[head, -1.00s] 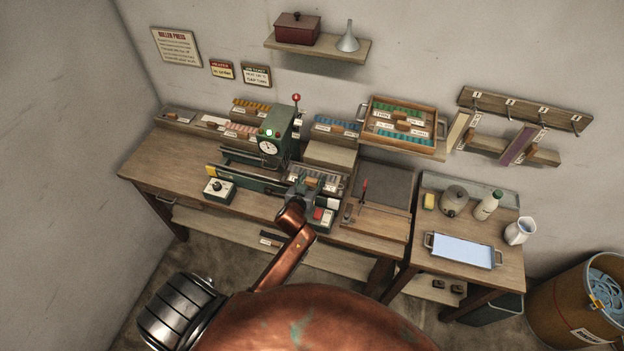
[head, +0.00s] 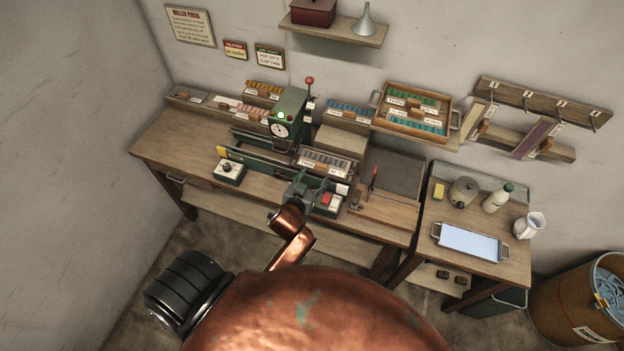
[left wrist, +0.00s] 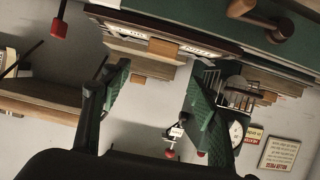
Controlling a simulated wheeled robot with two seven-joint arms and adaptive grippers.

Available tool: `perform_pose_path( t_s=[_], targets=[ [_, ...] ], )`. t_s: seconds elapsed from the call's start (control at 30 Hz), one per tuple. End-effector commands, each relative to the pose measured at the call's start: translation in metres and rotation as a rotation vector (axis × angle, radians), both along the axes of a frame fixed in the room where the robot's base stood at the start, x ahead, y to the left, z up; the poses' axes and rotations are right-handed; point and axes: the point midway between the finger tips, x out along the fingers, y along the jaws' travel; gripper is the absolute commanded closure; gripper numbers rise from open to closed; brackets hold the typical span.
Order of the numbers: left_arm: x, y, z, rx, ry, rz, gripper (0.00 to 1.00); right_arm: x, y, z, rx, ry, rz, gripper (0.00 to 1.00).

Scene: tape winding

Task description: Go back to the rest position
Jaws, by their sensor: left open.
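My left gripper (head: 298,194) is at the front edge of the workbench, in front of the green roller press (head: 290,115) and left of the small box with a red button (head: 328,203). In the left wrist view its two green fingers (left wrist: 160,78) stand wide apart, with nothing held between them. The press shows a round dial and a red-knobbed lever. A rack with a row of grey pieces (head: 329,159) sits at its right. My copper arm hides part of the bench front. My right gripper is in neither view.
A control box with a knob (head: 229,172) sits at the bench's left front. A side table (head: 440,264) at the right carries a blue-surfaced tray (head: 470,242), bottles and a jug. A bin (head: 560,312) stands at the lower right. Floor shows between the bench and my body.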

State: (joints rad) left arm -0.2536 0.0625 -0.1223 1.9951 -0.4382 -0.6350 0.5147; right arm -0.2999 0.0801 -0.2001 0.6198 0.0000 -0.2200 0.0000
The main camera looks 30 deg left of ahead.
Motion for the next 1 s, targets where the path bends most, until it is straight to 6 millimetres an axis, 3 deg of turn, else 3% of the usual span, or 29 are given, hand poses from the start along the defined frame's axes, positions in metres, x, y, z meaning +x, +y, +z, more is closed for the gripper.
perform_pose_path(
  t_s=[0.1,0.3,0.47,0.57,0.73,1.0],
  targets=[
    [-0.012,-0.003,0.005,-0.001,0.000,0.000,0.45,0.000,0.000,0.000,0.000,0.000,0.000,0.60],
    [-0.018,-0.005,0.008,0.000,0.000,0.000,0.45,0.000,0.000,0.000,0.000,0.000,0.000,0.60],
    [-0.019,-0.004,0.007,0.001,0.003,0.001,0.45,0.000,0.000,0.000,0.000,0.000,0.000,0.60],
    [-0.030,0.001,0.001,0.000,0.042,0.011,0.45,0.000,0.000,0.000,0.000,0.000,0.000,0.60],
    [-0.091,0.018,-0.030,0.003,0.264,0.028,0.45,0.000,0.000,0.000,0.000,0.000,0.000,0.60],
    [-0.185,0.014,-0.061,-0.006,0.582,-0.041,0.45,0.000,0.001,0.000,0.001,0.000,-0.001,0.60]
  ],
)
